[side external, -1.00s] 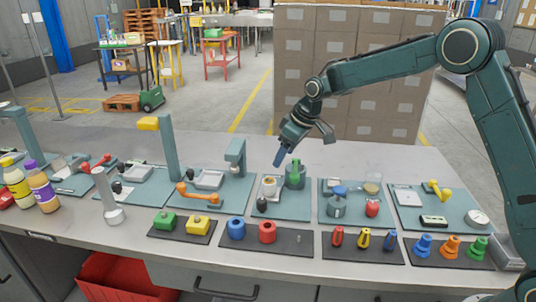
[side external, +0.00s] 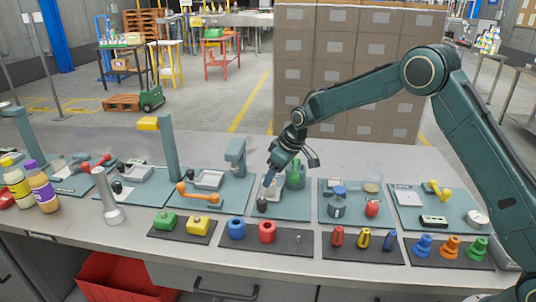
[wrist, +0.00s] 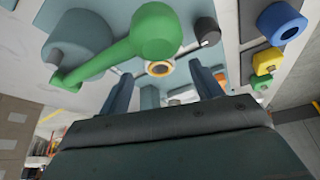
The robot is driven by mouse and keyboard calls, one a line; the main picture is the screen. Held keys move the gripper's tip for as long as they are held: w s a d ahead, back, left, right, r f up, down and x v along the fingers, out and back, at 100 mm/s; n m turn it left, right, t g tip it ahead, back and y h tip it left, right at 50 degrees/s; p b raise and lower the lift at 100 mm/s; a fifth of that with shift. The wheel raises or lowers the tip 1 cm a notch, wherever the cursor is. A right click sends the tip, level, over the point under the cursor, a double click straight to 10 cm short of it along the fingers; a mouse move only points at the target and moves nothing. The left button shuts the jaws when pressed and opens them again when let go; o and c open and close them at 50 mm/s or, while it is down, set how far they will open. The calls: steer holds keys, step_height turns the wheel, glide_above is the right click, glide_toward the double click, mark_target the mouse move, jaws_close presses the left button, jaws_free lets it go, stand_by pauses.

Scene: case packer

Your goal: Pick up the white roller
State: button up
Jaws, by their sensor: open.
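The white roller (wrist: 160,68) shows in the wrist view as a small cream ring with a brown centre, just beyond and between my fingers. In the side view it is mostly hidden behind my gripper (side external: 271,172). My gripper points down over the teal plate (side external: 291,211) where the roller stands. In the wrist view my gripper's two fingers (wrist: 162,82) are spread apart with nothing held between them. I cannot tell how much height is left between the fingertips and the roller.
A grey drum with a green handle (side external: 295,173) stands right beside my gripper; in the wrist view the green handle (wrist: 150,35) is large and close. A black ball knob (side external: 262,204) is in front.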

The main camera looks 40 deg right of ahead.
steer(key=shift+x, duration=2.5)
steer(key=c, duration=1.2)
steer(key=shift+r, duration=0.1)
step_height(320, 180, up, 20)
steer(key=shift+f, duration=0.1)
